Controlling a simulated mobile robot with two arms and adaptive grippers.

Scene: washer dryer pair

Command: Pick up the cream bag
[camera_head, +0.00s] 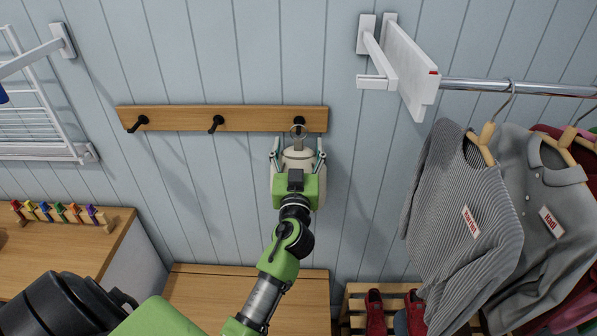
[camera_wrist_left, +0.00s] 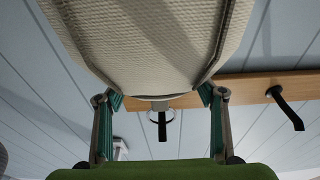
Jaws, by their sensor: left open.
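The cream bag (camera_head: 299,158) hangs by a ring from the rightmost black hook (camera_head: 299,122) on a wooden wall rail. In the left wrist view the bag (camera_wrist_left: 140,40) fills the upper middle, with its ring and a hook below it. My left gripper (camera_head: 298,150) is open, with one finger on each side of the bag's neck. The wrist view shows its two fingers apart (camera_wrist_left: 160,98) near the bag's narrow end; I cannot tell whether they touch it. My left gripper and wrist hide much of the bag's lower part in the head view. My right gripper is not in view.
The wooden hook rail (camera_head: 180,118) has two other empty hooks to the left. A white shelf bracket (camera_head: 400,65) and hanging shirts (camera_head: 465,205) are to the right. A wooden bench (camera_head: 205,285) stands below, and a drying rack (camera_head: 40,115) is at left.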

